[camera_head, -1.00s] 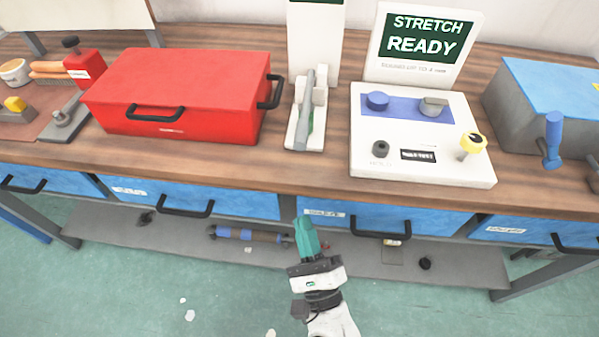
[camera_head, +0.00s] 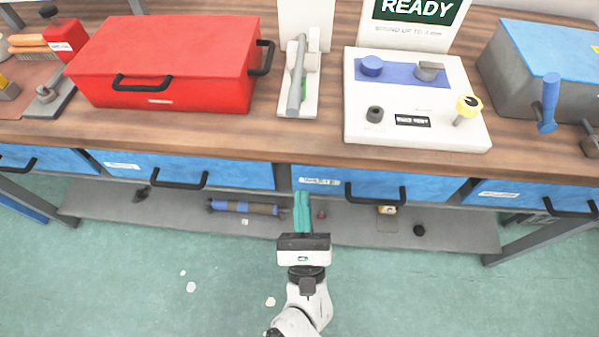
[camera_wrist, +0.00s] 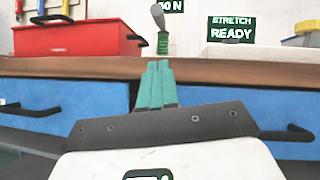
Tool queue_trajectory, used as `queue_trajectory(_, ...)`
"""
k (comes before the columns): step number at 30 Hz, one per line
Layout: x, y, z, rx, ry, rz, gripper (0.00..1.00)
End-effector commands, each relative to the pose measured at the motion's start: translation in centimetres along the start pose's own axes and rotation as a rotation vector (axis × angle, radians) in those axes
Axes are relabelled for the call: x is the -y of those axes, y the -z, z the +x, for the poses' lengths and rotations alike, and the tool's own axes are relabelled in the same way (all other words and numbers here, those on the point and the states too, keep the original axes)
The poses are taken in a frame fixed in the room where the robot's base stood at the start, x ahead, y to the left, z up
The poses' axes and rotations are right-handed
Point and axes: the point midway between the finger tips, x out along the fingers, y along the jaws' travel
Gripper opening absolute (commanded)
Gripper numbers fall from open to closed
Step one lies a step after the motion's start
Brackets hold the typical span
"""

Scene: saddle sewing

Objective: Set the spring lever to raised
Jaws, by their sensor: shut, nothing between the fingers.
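The spring lever (camera_head: 297,80) is a grey bar on a narrow white stand at the middle of the bench. In the wrist view, its rounded grey end (camera_wrist: 158,17) shows above a green part (camera_wrist: 163,44), just over the bench edge. The lever's exact tilt is hard to tell. My gripper (camera_head: 302,197) has teal fingers that are shut and empty. It is in front of the bench, below the lever in the head picture and apart from it. In the wrist view, the fingertips (camera_wrist: 160,66) line up under the lever.
A red box (camera_head: 165,65) with black handles stands left of the lever. A white control panel (camera_head: 415,128) with knobs and a READY screen (camera_head: 415,10) stands right. Blue drawers (camera_head: 335,185) with protruding black handles front the bench. The floor before it is mostly clear.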

Motion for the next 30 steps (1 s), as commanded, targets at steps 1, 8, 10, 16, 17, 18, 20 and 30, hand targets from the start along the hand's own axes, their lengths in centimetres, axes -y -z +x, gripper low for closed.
queue_trajectory(1,0.1,-0.3,1.0,0.003,0.003,0.0,0.0)
queue_trajectory(8,0.1,-0.4,5.4,0.004,0.002,0.0,0.0)
queue_trajectory(10,0.1,-0.4,6.8,0.003,0.002,0.001,0.0)
queue_trajectory(16,0.1,-1.3,10.1,0.002,0.001,0.002,0.0)
queue_trajectory(17,0.1,-1.6,10.4,0.002,0.001,0.001,0.0)
queue_trajectory(18,0.1,-1.9,10.7,0.002,0.0,0.001,0.0)
queue_trajectory(20,0.0,-2.3,11.1,0.001,-0.001,0.001,0.0)
queue_trajectory(30,0.0,-2.9,11.8,0.0,0.0,0.0,0.0)
